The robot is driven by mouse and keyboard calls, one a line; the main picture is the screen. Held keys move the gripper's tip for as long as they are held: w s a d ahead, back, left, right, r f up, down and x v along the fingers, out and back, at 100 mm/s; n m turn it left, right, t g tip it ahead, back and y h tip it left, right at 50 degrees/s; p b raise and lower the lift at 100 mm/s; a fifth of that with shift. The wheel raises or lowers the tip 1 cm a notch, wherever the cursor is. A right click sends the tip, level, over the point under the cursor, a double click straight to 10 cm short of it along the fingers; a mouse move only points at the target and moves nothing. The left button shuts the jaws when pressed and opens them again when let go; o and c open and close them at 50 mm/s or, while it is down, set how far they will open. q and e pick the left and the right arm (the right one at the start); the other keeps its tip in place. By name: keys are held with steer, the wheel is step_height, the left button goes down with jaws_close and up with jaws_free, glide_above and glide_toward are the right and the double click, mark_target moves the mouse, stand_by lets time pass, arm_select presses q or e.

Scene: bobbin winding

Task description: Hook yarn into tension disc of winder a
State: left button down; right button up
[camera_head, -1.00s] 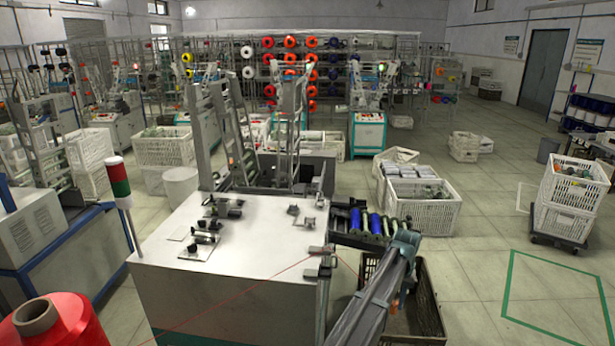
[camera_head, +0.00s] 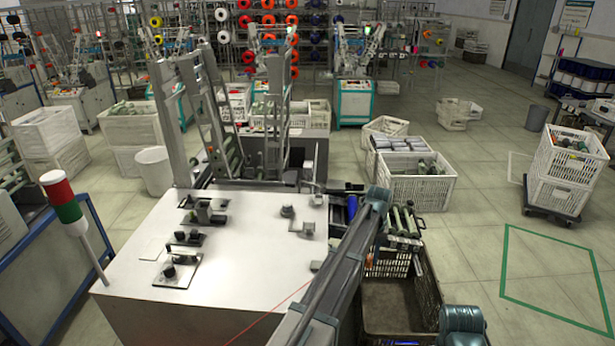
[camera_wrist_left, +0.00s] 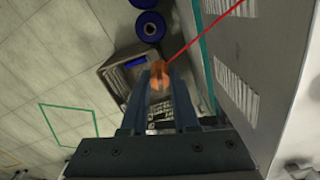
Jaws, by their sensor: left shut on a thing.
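The white-topped winder (camera_head: 225,275) stands in front of me with small dark fittings on its top. A post fitting (camera_head: 287,211) sits at the right and plate-mounted fittings (camera_head: 178,270) at the left; I cannot tell which is the tension disc. The red yarn (camera_head: 270,314) runs up across the winder's front and passes behind my arm. In the left wrist view my left gripper (camera_wrist_left: 158,78) is shut, with orange at its fingertips, and the red yarn (camera_wrist_left: 203,35) runs taut from there to the upper right. My arm hides its fingers in the head view. My right gripper is not seen.
A dark crate (camera_head: 390,300) stands on the floor right of the winder, below a rack of bobbins (camera_head: 404,220). A red-green signal lamp (camera_head: 62,200) rises at the left. White crates (camera_head: 415,180) stand behind.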

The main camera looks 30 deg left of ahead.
arm_select(q)
steer(key=s+a+r+n+p, duration=0.2)
steer(key=a+r+p, duration=1.8)
steer(key=a+r, duration=0.1)
steer(key=shift+s+r+n, duration=0.35)
steer(key=shift+s+n, duration=0.05)
steer(key=shift+d+f, duration=0.1)
step_height(320, 180, down, 7)
steer(key=b, duration=0.7)
steer(key=shift+f+b, duration=1.95)
steer(key=shift+b, duration=0.1)
steer(key=shift+w+r, duration=0.1)
steer(key=shift+r, duration=0.05)
